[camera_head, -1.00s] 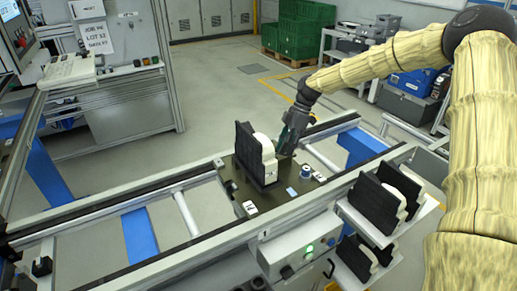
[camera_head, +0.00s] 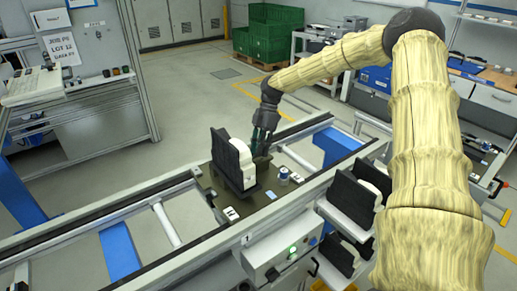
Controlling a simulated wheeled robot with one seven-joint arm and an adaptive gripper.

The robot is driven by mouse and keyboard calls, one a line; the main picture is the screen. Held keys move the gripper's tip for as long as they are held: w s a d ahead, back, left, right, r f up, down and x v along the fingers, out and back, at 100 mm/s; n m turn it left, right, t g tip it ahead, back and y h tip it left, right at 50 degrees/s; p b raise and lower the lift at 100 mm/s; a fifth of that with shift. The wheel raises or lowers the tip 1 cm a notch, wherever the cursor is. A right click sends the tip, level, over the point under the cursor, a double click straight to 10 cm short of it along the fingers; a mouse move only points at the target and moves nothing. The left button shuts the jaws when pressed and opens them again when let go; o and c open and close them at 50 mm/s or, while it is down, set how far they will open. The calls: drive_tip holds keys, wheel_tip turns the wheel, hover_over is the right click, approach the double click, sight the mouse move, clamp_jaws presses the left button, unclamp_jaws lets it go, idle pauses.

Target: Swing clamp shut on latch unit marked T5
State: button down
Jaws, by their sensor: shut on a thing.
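A dark pallet plate (camera_head: 207,183) sits on the conveyor rails. It carries a black upright block (camera_head: 225,160) with a rounded white part (camera_head: 241,155) against its right side. My gripper (camera_head: 262,152) points down just behind and right of the white part. It is shut on a small dark piece there, probably the clamp; the fingers and the arm's end hide most of it. I cannot make out a T5 mark.
A round blue-and-white knob (camera_head: 283,175) stands right of the block. A rack with similar black-and-white parts (camera_head: 352,198) stands at the right, close below my arm.

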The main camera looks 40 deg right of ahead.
drive_tip(key=c, duration=1.3)
unclamp_jaws()
drive_tip(key=shift+o, duration=0.2)
drive_tip(key=v, duration=1.2)
